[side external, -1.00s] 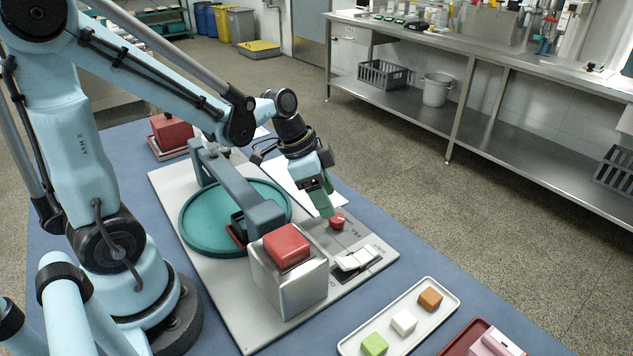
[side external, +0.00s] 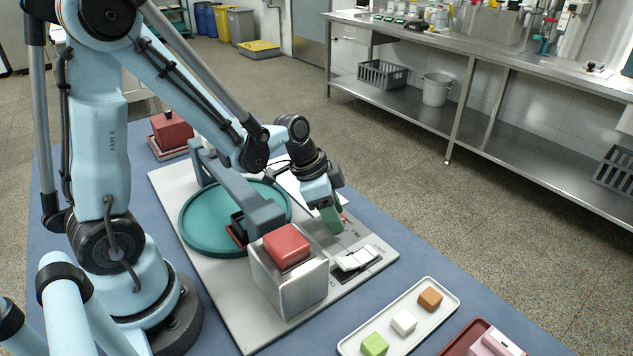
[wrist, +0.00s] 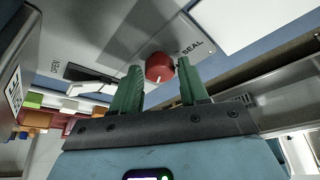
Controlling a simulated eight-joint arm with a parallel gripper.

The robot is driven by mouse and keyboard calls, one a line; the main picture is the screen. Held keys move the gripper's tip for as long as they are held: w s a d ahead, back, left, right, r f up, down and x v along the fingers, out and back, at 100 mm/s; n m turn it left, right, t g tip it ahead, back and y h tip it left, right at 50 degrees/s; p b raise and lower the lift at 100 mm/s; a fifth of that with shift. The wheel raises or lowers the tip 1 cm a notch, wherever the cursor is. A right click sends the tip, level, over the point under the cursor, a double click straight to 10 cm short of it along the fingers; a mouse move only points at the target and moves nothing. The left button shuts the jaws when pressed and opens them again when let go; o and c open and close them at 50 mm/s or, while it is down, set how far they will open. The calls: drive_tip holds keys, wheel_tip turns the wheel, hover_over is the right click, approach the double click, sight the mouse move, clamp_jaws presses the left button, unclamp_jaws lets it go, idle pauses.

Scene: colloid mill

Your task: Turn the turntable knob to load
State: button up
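The red knob (wrist: 159,67) sits on the pale base plate, with the word SEAL printed beside it in the wrist view. In the side view only a sliver of the knob (side external: 345,217) shows behind my gripper. My gripper (side external: 331,229) is low over the knob, its two green fingers apart. In the wrist view the knob appears between the fingertips with a small gap on each side; whether they touch it I cannot tell. The round teal turntable (side external: 205,220) lies on the plate, left of the knob, under a grey-blue beam.
A steel block with a red top (side external: 288,280) stands in front of the knob. A white tray (side external: 400,330) with coloured cubes and a dark red tray (side external: 455,346) lie at the front right.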

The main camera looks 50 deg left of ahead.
drive_tip(key=c, duration=0.7)
drive_tip(key=shift+n+y, duration=0.3)
drive_tip(key=shift+n, duration=0.4)
drive_tip(key=shift+t, duration=0.3)
drive_tip(key=o, duration=1.1)
drive_tip(key=shift+c, duration=0.2)
drive_tip(key=shift+r, duration=0.1)
drive_tip(key=v, duration=1.2)
